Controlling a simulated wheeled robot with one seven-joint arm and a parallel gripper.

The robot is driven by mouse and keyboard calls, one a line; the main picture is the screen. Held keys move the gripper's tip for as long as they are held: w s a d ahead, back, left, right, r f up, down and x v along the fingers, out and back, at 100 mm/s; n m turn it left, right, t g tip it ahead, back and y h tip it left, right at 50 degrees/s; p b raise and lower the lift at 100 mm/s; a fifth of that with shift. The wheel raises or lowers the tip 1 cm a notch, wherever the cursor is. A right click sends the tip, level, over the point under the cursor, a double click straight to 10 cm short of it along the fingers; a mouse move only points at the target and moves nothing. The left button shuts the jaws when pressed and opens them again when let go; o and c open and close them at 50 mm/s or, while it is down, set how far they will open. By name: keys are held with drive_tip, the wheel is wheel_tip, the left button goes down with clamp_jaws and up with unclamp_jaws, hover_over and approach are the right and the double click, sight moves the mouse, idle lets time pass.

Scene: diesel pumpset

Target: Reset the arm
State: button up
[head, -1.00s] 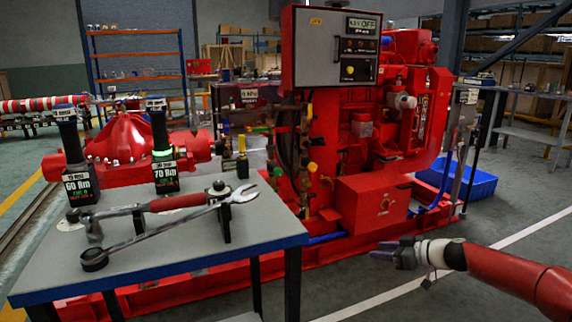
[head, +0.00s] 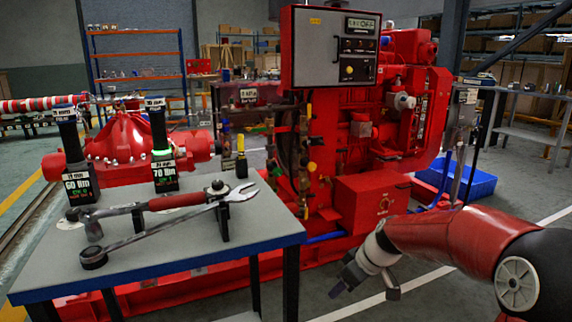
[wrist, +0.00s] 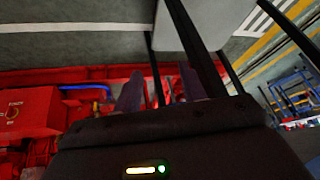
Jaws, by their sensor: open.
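My arm reaches in from the right in the head view, its red and white links in front of the pumpset. My gripper (head: 346,281) points down and left, over the floor between the bench and the pumpset's red base. In the wrist view my gripper (wrist: 158,90) shows two fingers set apart with nothing between them. The red pumpset (head: 375,150) stands behind my arm, with its grey control panel (head: 335,48) on top.
A blue bin (head: 480,184) lies behind my arm. The floor at lower right has a white line.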

drive_tip(key=s+r+m+t+h, duration=0.1)
drive_tip(key=s+r+m, duration=0.3)
drive_tip(key=s, duration=0.9)
drive_tip(key=s+d+r+m+t+h, duration=0.1)
drive_tip(key=s+r+m+h, duration=0.2)
drive_tip(key=s, duration=1.1)
drive_tip(key=shift+s+d+r+m+h, duration=0.2)
drive_tip(key=shift+d+r+m+h, duration=0.1)
drive_tip(key=shift+r+m, duration=0.5)
drive_tip(key=shift+c, duration=0.5)
drive_tip(key=shift+a, duration=0.2)
